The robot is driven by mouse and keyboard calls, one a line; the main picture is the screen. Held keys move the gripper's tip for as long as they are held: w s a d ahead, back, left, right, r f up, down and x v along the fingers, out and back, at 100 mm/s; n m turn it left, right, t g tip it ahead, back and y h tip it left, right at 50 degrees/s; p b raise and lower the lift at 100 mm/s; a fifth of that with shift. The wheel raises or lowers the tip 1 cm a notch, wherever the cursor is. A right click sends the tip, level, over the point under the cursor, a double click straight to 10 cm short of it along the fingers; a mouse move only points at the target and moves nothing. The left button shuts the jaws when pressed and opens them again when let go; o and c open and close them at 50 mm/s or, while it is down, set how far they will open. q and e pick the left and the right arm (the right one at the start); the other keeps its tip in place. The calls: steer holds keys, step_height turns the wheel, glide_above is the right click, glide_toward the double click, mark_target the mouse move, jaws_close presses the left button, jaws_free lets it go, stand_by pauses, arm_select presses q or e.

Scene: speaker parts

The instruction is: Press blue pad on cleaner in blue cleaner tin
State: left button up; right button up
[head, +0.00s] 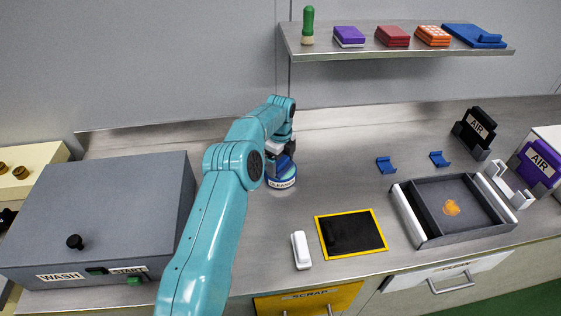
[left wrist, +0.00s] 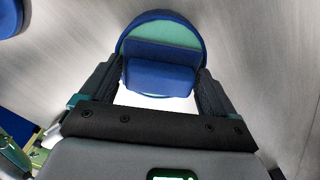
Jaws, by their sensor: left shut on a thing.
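My left gripper (head: 279,158) is shut on the blue pad (left wrist: 158,76). The pad sits between the two dark fingers in the left wrist view. A small blue part of it (head: 285,163) shows below the gripper in the head view. The blue cleaner tin (head: 282,183), round with a label reading CLEANER, stands on the counter right under the gripper. In the left wrist view the tin (left wrist: 158,14) has a blue rim around green cleaner (left wrist: 180,33). The pad is over the cleaner; I cannot tell for sure whether they touch. My right gripper is not in view.
A grey WASH box (head: 110,210) stands left. A yellow-edged black mat (head: 350,233), a white block (head: 300,250), a grey tray (head: 400,215) and blue holders (head: 386,165) lie right. A shelf (head: 400,50) hangs behind. Counter around the tin is clear.

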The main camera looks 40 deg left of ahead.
mark_target(280, 160)
arm_select(q)
step_height(280, 160, up, 7)
steer(key=p, duration=0.5)
steer(key=shift+r, duration=0.1)
stand_by(0.3)
stand_by(0.8)
